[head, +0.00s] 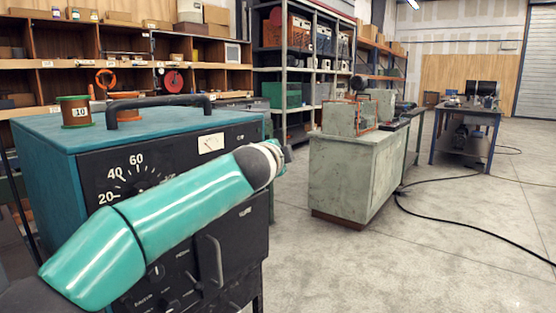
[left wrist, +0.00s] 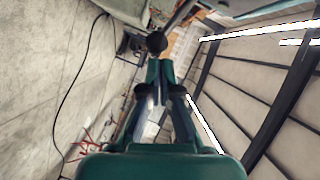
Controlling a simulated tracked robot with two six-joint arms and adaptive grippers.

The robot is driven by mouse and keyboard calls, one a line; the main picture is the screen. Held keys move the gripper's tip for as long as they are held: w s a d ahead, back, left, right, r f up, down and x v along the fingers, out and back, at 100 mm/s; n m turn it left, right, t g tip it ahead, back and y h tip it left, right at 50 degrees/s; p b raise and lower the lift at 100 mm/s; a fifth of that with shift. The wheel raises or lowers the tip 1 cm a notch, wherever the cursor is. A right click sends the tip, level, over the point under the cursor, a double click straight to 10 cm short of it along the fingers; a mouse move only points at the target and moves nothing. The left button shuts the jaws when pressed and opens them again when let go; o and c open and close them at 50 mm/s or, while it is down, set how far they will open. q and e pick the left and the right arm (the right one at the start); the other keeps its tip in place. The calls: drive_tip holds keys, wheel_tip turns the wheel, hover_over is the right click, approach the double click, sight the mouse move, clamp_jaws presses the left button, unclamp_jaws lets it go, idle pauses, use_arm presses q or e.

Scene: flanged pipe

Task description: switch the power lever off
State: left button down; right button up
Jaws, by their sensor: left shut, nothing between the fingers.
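My left arm crosses the front of a teal machine (head: 60,128) in the head view, and its wrist end lies past the machine's right edge. The fingers cannot be made out there. In the left wrist view my left gripper (left wrist: 160,72) is shut and empty, its fingertips together. A black ball knob (left wrist: 156,42) on a grey bar shows just beyond the fingertips; I cannot tell whether they touch. It looks like a lever end. I cannot pick out the power lever for certain in the head view; my arm covers part of the black front panel (head: 232,265). My right gripper is not in view.
A grey-green cabinet (head: 345,180) stands to the right, with a workbench (head: 468,118) beyond. A black cable (head: 460,228) crosses otherwise open floor.

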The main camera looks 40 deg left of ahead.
use_arm(q)
drive_tip(key=s+d+r+b, duration=0.2)
drive_tip(key=s+d, duration=0.5)
drive_tip(key=d, duration=0.1)
drive_tip(key=shift+s, duration=0.4)
drive_tip(key=shift+r, duration=0.1)
